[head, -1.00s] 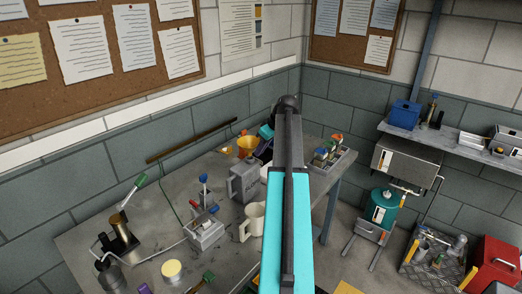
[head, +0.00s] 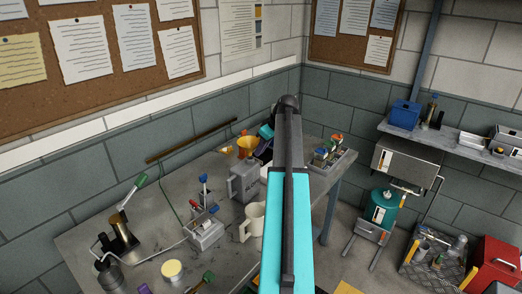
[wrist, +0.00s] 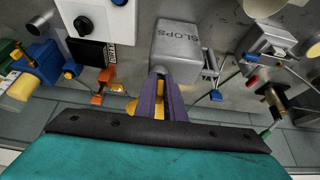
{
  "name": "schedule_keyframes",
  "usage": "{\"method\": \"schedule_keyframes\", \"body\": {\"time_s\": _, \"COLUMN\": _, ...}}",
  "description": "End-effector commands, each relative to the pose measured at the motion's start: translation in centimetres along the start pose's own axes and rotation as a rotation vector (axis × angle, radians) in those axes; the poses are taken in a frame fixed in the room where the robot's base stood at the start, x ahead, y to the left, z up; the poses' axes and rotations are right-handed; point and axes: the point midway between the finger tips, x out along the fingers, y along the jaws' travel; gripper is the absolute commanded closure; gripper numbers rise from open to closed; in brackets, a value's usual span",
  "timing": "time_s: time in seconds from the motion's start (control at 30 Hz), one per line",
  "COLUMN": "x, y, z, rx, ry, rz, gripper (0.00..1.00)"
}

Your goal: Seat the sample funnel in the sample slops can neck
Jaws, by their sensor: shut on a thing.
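The grey slops can (head: 243,186) stands on the bench in the head view; the wrist view shows it too, lettered SLOPS (wrist: 175,42), just beyond my fingertips. The yellow-orange funnel (head: 246,146) shows above and behind the can in the head view, wide end up. My gripper (wrist: 160,78) is shut on the funnel; yellow shows between and beside the purple fingers in the wrist view. The fingers hide most of the funnel there. The can's neck is not clear in either view, and I cannot tell whether the funnel touches it. My arm hides part of the gripper in the head view.
A cream mug (head: 252,222) stands in front of the can. A small rack (head: 207,232) stands to its left, and another rack (head: 326,155) is at the bench's right end. A brass pot (head: 122,236) and a yellow-topped tin (head: 172,270) are further left.

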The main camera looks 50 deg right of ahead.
Motion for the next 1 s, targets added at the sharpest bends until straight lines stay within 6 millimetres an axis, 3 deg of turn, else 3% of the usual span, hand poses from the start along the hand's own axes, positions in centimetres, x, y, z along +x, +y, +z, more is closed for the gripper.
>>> {"method": "schedule_keyframes", "body": {"time_s": 1.0, "x": 1.1, "y": 0.0, "z": 0.5, "rx": 0.000, "ry": 0.000, "rz": 0.000, "gripper": 1.00}}
